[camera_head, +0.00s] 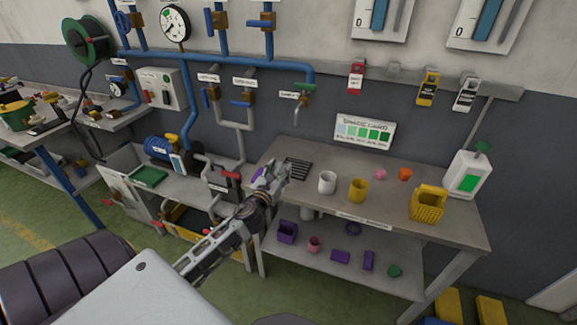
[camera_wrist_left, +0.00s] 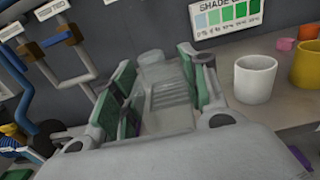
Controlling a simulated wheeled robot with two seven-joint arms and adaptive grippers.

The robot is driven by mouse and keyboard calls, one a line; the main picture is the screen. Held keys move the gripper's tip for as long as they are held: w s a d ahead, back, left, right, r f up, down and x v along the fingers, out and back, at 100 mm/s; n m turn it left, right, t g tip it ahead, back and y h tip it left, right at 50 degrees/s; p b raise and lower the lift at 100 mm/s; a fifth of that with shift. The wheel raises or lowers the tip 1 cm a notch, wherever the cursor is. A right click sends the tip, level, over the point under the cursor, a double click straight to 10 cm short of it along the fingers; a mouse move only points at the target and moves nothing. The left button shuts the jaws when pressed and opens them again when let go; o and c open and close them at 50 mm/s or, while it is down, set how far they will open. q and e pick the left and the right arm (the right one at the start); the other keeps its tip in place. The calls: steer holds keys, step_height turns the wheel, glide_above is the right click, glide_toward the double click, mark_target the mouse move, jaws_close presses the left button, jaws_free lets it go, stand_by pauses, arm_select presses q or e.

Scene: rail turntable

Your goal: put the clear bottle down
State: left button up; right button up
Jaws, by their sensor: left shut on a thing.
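In the head view my left gripper (camera_head: 270,174) is over the left end of the grey workbench (camera_head: 424,182), beside a dark slotted grate (camera_head: 298,168). In the left wrist view the gripper (camera_wrist_left: 158,92) is shut on the clear bottle (camera_wrist_left: 165,98), a pale see-through shape between the green-padded fingers. The bottle's lower part is hidden, and I cannot tell whether it touches the bench. The bottle is hard to make out in the head view. My right gripper is not in view.
A white mug (camera_head: 327,183), a yellow mug (camera_head: 358,190) and a yellow basket (camera_head: 428,204) stand to the right on the bench. A tap (camera_head: 306,98) hangs from the wall above. Bare bench top lies in front of the mugs. A lower shelf (camera_head: 325,262) holds several purple items.

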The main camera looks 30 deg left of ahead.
arm_select(q)
steer(key=shift+a, duration=0.1)
steer(key=shift+w, duration=0.35)
steer(key=shift+x, duration=1.1)
steer(key=b+x, duration=0.3)
steer(key=x, duration=1.2)
steer(key=shift+b, duration=0.35)
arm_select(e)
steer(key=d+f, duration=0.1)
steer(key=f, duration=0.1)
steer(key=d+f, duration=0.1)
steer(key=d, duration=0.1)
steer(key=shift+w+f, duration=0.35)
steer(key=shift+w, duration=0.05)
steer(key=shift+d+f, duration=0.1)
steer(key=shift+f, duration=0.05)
